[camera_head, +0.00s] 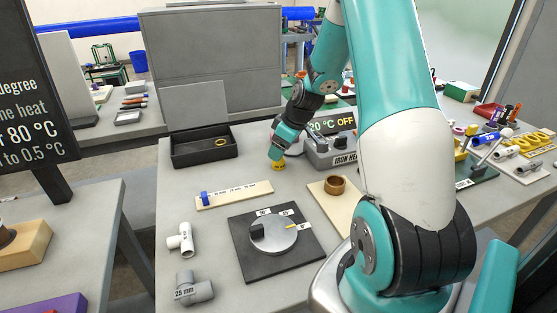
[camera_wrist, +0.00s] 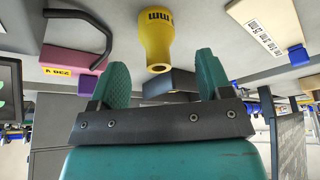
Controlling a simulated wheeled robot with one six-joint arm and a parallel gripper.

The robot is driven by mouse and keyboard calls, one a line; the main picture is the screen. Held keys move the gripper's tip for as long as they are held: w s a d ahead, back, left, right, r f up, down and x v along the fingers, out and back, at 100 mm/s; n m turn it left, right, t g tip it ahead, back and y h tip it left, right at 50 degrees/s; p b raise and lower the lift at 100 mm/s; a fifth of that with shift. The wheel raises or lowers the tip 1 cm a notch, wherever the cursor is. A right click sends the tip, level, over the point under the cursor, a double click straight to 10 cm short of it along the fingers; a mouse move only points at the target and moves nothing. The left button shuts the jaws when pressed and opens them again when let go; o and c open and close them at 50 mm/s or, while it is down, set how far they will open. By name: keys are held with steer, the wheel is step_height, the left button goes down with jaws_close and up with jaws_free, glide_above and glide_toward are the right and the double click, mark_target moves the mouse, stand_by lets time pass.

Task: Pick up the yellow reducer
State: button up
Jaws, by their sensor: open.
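The yellow reducer (camera_head: 278,165) stands on the grey table, left of the iron heater, in the head view. In the wrist view the yellow reducer (camera_wrist: 158,40) shows as a wide part narrowing to a neck, with dark lettering on it. My gripper (camera_head: 275,153) is right at it in the head view and hides part of it. In the wrist view my gripper (camera_wrist: 163,70) has its two teal fingers spread apart, and the reducer appears between and beyond their tips. I see no finger touching it.
The iron heater (camera_head: 330,150) stands close to the right. A black tray (camera_head: 187,160) lies at the left, with a scale board (camera_head: 235,196), a black plate (camera_head: 245,268) and a wooden board (camera_head: 325,201) nearer. A pink block (camera_wrist: 72,52) shows in the wrist view.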

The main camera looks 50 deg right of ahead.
steer(key=x, duration=0.4)
steer(key=shift+f+p, duration=0.15)
steer(key=shift+p, duration=0.2)
steer(key=c, duration=1)
